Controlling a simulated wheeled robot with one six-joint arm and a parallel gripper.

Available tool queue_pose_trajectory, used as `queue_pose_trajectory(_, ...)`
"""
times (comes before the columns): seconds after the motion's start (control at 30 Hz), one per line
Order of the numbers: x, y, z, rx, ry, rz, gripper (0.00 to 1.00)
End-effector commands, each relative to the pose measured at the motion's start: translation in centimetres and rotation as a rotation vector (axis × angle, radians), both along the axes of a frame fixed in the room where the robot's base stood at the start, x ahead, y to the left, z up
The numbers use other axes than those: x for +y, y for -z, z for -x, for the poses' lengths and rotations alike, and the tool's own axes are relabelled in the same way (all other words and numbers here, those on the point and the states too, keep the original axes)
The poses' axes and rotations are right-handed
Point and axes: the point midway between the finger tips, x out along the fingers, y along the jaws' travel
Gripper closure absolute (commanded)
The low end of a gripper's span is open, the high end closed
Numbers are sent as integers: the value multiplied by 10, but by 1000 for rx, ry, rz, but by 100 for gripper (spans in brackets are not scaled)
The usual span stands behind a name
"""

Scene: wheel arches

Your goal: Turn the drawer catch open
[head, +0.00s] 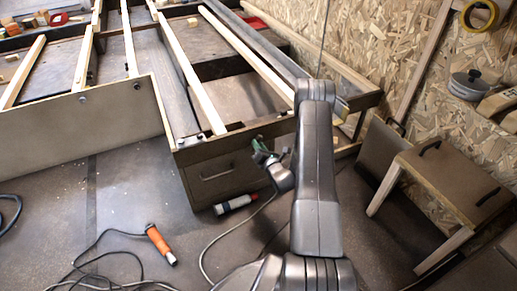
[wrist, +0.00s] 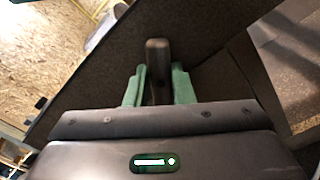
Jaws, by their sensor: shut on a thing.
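The drawer (head: 215,184) has a dark front with a bar handle (head: 216,173) and sits under the wooden frame. My gripper (head: 259,144) is at the upper right part of that front, with its green fingers by the edge. In the wrist view my gripper (wrist: 158,90) has one green finger on each side of a dark upright bar, the catch (wrist: 157,60). The gripper is shut on the catch. The catch's lower part is hidden behind my gripper body in the wrist view. In the head view the catch is too small to tell.
An orange-handled tool (head: 160,244) with a cable lies on the floor at left. A low wooden bench (head: 456,185) stands at right by the chipboard wall (head: 385,45). Floor left of the drawer is mostly clear.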

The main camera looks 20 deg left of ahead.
Motion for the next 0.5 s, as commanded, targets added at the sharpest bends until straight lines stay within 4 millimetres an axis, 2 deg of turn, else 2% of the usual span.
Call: queue_pose_trajectory(0.5, -2, 4, -2, 374, 0, -317, 100)
